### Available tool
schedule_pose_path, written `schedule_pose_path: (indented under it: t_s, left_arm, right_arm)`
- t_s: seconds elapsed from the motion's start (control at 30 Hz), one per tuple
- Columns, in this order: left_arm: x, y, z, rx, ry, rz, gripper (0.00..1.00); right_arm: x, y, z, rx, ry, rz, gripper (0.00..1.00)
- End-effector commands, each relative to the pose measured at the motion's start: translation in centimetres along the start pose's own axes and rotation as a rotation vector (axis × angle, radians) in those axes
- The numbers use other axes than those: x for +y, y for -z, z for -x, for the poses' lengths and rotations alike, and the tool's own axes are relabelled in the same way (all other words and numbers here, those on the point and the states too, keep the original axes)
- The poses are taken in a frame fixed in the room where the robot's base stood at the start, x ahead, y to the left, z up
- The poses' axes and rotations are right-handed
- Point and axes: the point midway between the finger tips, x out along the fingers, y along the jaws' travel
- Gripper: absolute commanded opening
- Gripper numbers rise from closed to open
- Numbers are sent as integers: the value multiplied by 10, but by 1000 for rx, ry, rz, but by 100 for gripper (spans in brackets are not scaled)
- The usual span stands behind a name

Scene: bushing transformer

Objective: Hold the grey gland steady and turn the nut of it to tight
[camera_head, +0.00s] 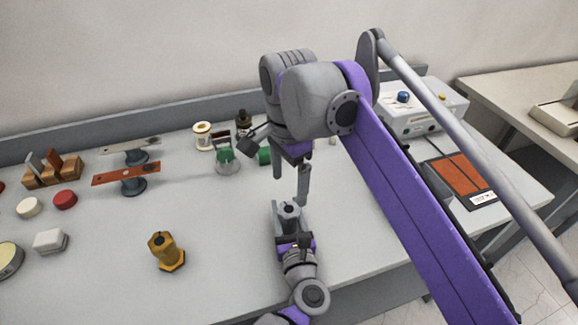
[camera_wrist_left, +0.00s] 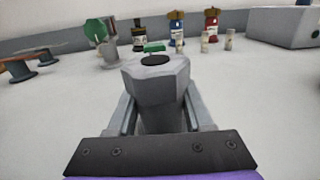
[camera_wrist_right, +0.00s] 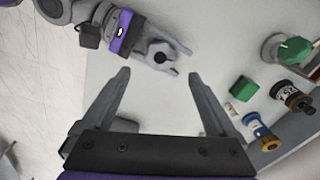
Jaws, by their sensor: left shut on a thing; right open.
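The grey gland (camera_head: 289,212) stands upright near the front of the table, with a dark round opening in its top. In the left wrist view its hexagonal nut (camera_wrist_left: 155,80) fills the middle. My left gripper (camera_head: 288,222) is shut on the gland's body below the nut, one finger on each side. My right gripper (camera_head: 290,185) is open and empty above the gland, fingers pointing down. In the right wrist view the gland (camera_wrist_right: 160,55) shows beyond the open fingertips (camera_wrist_right: 158,75), apart from them.
A brass gland (camera_head: 166,252) stands at the front left. A green block (camera_wrist_right: 242,88) and several small bottles (camera_wrist_right: 262,135) lie further back. A grey instrument box (camera_head: 420,110) is at the back right.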

Motion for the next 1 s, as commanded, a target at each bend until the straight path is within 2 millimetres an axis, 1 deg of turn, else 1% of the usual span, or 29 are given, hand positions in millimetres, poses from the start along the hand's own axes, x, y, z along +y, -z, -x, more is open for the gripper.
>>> schedule_pose_path:
  t_s: [0.03,0.1,0.2,0.3,0.43,0.73,0.77,0.8,0.93,0.97,1.0]
  left_arm:
    - [0,0,0,0,0,0,0]
    - [0,0,0,0,0,0,0]
    - [0,0,0,0,0,0,0]
    - [0,0,0,0,0,0,0]
    - [0,0,0,0,0,0,0]
    - [0,0,0,0,0,0,0]
    - [0,0,0,0,0,0,53]
    - [0,0,0,0,0,0,60]
    - [0,0,0,0,0,0,83]
    - [0,0,0,0,0,0,86]
    - [0,0,0,0,0,0,86]
  right_arm:
    - [-1,0,10,0,0,1,93]
    - [0,0,21,0,0,0,93]
    - [-1,0,32,0,0,0,93]
    - [0,0,39,0,0,0,93]
    - [0,0,43,0,0,0,93]
    - [0,0,42,0,0,0,93]
    - [0,0,42,0,0,0,93]
    - [0,0,42,0,0,0,93]
    - [0,0,42,0,0,0,93]
    - [0,0,42,0,0,0,93]
    - [0,0,42,0,0,0,93]
